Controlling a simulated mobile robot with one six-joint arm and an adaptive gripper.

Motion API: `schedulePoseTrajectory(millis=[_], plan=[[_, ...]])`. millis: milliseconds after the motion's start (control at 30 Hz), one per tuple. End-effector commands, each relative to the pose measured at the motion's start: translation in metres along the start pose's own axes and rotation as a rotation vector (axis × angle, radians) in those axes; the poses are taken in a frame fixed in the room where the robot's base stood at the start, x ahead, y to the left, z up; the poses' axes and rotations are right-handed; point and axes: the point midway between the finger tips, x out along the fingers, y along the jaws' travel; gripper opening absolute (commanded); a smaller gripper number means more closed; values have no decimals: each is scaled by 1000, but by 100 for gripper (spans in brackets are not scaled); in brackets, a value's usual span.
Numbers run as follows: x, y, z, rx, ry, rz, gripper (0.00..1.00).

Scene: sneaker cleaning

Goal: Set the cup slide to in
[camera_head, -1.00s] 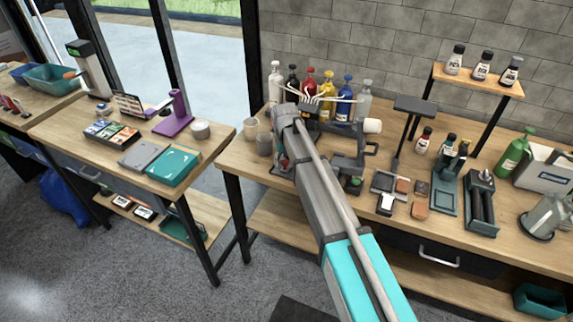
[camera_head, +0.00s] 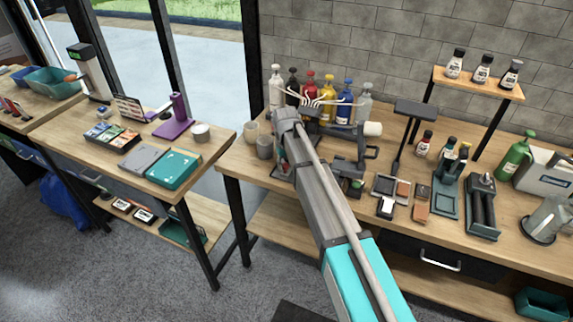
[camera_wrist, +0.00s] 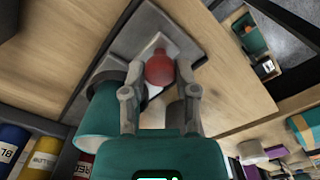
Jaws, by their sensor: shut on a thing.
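In the wrist view a round red knob (camera_wrist: 159,67) sits over a grey plate (camera_wrist: 135,40) on the wooden bench; it appears to be the cup slide's handle. My gripper (camera_wrist: 160,82) has one finger on each side of the knob and is shut on it. A teal cylindrical part (camera_wrist: 100,118) stands close beside the left finger. In the head view my arm hides the gripper and most of the slide; the dark machine (camera_head: 348,172) shows to the right of the arm. I cannot tell how far the slide is in or out.
Several colored bottles (camera_head: 328,98) stand behind the machine, with white tubes in front of them. Two grey cups (camera_head: 264,146) stand left of my arm. A brush and small blocks (camera_head: 403,188) lie to the right. A gap separates this bench from the left table (camera_head: 120,172).

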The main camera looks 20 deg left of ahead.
Motion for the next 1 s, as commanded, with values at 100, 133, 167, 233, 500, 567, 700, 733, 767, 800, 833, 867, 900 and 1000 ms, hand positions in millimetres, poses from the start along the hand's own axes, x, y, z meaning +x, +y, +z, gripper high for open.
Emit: schedulePoseTrajectory(millis=[100, 133, 167, 233, 500, 567, 700, 733, 767, 800, 833, 867, 900, 1000], plan=[[0, 3, -4, 0, 0, 0, 0], [0, 5, -6, 1, 0, 0, 0], [0, 7, -9, 1, 0, 0, 0], [0, 15, -18, 1, 0, 0, 0], [0, 53, -56, 1, 1, 0, 0], [0, 59, -61, 2, 1, 0, 0], [0, 63, -64, 1, 1, -1, 0], [0, 63, -64, 1, 1, -1, 0], [0, 63, -63, 1, 1, -1, 0], [0, 63, -63, 1, 1, -1, 0], [0, 63, -63, 1, 1, -1, 0], [0, 63, -63, 1, 1, -1, 0], [0, 63, -63, 1, 1, -1, 0], [0, 63, -63, 1, 1, -1, 48]])
